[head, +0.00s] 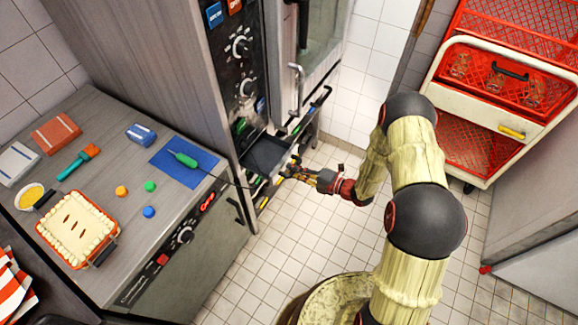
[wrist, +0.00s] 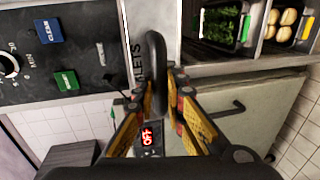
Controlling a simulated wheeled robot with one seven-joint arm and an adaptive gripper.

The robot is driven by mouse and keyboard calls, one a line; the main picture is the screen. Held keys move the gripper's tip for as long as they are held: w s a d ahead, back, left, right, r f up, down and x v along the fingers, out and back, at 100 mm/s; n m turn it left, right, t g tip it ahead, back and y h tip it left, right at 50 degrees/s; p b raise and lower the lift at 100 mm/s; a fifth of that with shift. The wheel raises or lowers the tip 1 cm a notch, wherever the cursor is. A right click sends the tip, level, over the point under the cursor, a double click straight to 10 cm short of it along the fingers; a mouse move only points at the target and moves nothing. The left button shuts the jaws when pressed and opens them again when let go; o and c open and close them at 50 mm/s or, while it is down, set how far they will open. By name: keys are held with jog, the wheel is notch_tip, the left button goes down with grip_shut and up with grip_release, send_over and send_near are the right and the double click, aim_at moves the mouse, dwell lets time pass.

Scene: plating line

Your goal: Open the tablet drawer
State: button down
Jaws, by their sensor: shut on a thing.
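The tablet drawer's black handle (wrist: 157,75) stands upright between my fingers in the wrist view. Beside it is a front with a partly hidden label ending in "LETS" (wrist: 135,65). My gripper (wrist: 160,95) is shut on this handle. In the head view my gripper (head: 287,172) is low at the front of the tall grey oven (head: 150,50), against a dark tray-like part (head: 268,153) that juts out below the control panel. I cannot tell how far the drawer stands out; my fingers and the angle hide it.
The control panel (head: 240,50) has a knob and coloured buttons. Left, a counter (head: 110,180) holds a pie (head: 77,230), a blue mat (head: 180,162) and small items. Black pans of greens (wrist: 220,28) and rolls (wrist: 290,22) sit beside the handle. A red-crate cart (head: 490,120) stands right; tiled floor is clear.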

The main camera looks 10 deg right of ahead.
jog(key=c, duration=2)
grip_release()
jog(key=shift+o, duration=0.8)
jog(key=v, duration=1.2)
jog(key=shift+f, duration=0.1)
